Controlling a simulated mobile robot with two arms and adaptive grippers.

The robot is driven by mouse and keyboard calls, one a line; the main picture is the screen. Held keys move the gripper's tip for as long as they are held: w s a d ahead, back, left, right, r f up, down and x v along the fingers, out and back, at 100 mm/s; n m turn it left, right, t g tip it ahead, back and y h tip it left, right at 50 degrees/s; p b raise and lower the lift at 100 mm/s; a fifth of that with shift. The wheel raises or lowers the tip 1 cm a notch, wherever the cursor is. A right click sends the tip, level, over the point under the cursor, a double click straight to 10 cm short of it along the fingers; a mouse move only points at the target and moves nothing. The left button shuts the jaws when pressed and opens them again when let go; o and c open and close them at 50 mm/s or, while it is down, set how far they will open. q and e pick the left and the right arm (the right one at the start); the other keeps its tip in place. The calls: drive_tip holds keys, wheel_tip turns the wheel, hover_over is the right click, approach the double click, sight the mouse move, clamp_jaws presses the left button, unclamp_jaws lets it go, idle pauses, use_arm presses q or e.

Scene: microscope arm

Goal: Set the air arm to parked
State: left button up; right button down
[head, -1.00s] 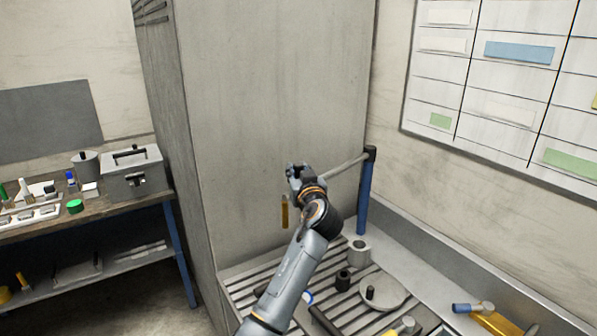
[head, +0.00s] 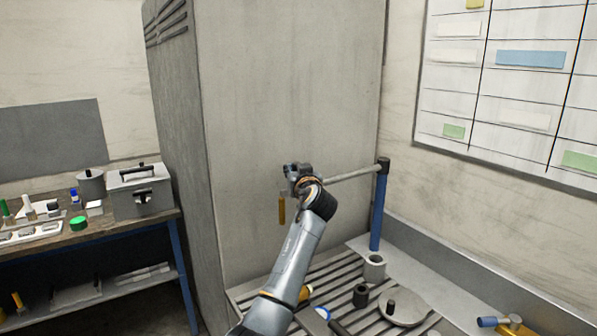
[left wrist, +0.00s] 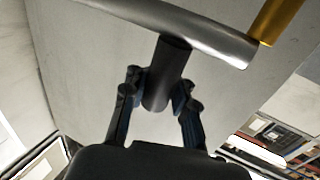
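The air arm is a grey tube (head: 350,174) reaching left from the black cap of a blue post (head: 377,212). A brass-coloured piece (head: 282,209) hangs down near its free end. My left gripper (head: 294,178) is at that free end. In the left wrist view, a black handle (left wrist: 166,92) sticks out from the grey tube (left wrist: 190,27). The fingers of my left gripper (left wrist: 158,88) lie along both sides of the handle and appear closed on it. My right gripper is not in view.
A tall grey cabinet (head: 270,100) stands behind the arm. Below is a slatted bench (head: 265,285) with a grey ring (head: 374,267), a black cylinder (head: 360,295) and a round plate (head: 405,310). A side table with a metal box (head: 140,192) is at the left.

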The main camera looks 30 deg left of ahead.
use_arm(q)
drive_tip(key=o, duration=0.3)
drive_tip(key=shift+s+a, duration=0.15)
drive_tip(key=shift+a, duration=0.05)
drive_tip(key=shift+o, duration=0.6)
drive_tip(key=shift+d, duration=0.1)
drive_tip(key=shift+s+d, duration=0.4)
drive_tip(key=shift+d, duration=0.1)
drive_tip(key=v, duration=1)
drive_tip(key=shift+s, duration=0.4)
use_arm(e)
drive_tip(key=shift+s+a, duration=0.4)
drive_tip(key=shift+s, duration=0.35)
use_arm(q)
drive_tip(key=shift+d, duration=0.1)
